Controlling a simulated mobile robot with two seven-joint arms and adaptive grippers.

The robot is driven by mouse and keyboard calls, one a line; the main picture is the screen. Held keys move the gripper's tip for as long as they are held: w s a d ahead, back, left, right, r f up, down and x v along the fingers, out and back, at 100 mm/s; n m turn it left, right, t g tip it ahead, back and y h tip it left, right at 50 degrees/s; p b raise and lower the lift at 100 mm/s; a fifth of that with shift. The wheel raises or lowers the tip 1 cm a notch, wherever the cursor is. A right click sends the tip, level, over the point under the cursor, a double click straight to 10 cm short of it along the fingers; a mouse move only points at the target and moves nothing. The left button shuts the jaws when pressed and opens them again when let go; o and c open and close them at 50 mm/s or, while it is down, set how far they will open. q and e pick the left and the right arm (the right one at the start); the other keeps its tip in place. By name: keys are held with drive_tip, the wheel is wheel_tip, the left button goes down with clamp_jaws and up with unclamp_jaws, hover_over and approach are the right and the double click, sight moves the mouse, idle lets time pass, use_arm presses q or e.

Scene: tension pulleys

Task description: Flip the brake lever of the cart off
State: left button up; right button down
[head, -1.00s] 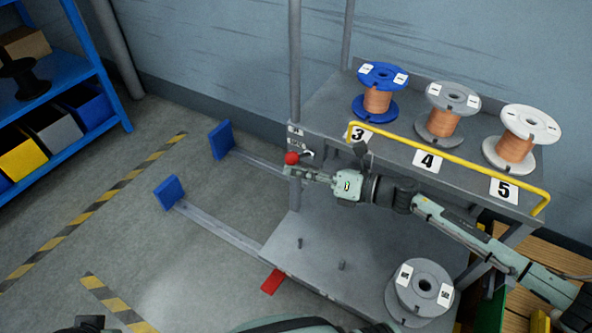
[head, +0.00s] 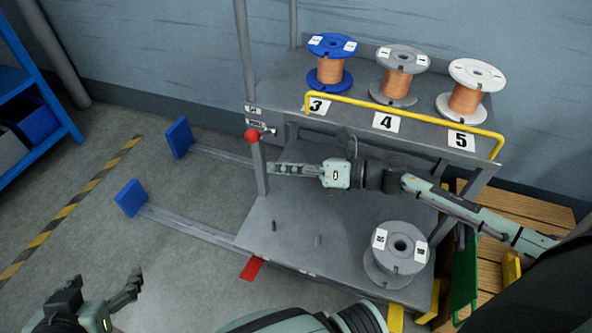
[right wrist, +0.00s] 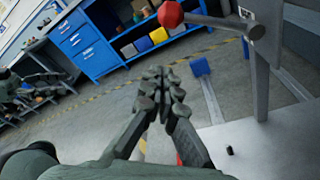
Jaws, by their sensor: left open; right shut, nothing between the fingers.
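The brake lever with its red ball knob (head: 252,135) is on the left front post of the grey cart (head: 205,225), near the upper shelf. In the right wrist view the red knob (right wrist: 171,14) is at the top, its lever pointing left from the post. My right gripper (head: 273,168) is shut and empty, below and right of the knob, apart from it. Its closed fingers show in the right wrist view (right wrist: 160,85). My left gripper (head: 135,284) is open and empty at the lower left, away from the cart.
Blue, grey and white spools (head: 397,78) stand on the upper shelf behind a yellow rail (head: 400,118). A grey spool (head: 400,248) sits on the lower deck. Two rails with blue end plates (head: 130,198) extend left. A wooden pallet (head: 487,260) is at right.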

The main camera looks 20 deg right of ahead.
drive_tip(key=shift+v, duration=1.9)
